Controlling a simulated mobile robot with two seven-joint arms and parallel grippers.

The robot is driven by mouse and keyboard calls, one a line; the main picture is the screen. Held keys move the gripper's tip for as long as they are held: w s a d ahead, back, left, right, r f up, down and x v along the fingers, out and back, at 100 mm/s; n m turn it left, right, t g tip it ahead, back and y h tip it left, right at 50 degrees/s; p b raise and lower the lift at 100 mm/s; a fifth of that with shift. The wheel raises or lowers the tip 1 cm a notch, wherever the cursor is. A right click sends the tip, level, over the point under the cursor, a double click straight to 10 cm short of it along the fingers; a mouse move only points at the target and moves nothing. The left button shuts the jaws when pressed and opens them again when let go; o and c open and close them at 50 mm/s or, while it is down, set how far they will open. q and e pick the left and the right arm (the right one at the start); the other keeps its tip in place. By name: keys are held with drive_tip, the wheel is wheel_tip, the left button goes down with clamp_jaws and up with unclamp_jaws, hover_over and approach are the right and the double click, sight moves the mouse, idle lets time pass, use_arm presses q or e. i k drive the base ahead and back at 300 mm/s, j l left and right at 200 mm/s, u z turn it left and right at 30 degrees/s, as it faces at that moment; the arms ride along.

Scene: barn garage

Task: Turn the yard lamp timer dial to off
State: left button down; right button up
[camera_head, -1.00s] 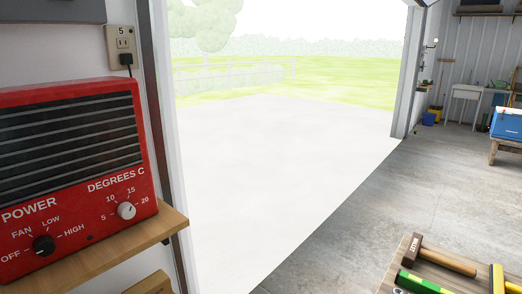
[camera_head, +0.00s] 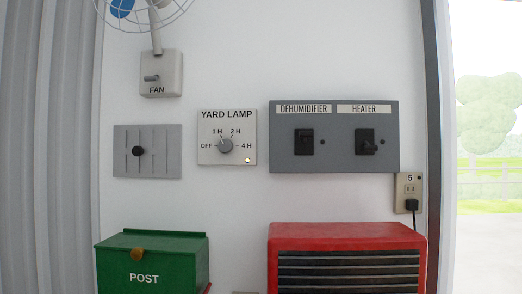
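The yard lamp timer is a white square plate (camera_head: 209,158) on the white wall, near the middle of the view. It is labelled YARD LAMP, with marks OFF, 1 H, 2 H and 4 H. Its round grey dial (camera_head: 225,146) sits at the centre of the plate. The picture is too small to tell which mark the dial points at. Neither of my grippers is in view.
Left of the timer is a grey slotted plate (camera_head: 160,165) with a black knob; above is the fan switch (camera_head: 161,83). Right is the dehumidifier and heater switch panel (camera_head: 334,163). Below stand a green post box (camera_head: 180,262) and a red heater (camera_head: 347,239). An outlet (camera_head: 409,184) holds a plug.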

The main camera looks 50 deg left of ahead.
sight(225, 145)
drive_tip(key=u, duration=1.9)
drive_tip(key=i+j, duration=0.1)
drive_tip(key=j, duration=0.3)
drive_tip(key=i+j, duration=0.1)
drive_tip(key=j, duration=0.7)
drive_tip(key=i+j, duration=0.15)
drive_tip(key=j, duration=0.25)
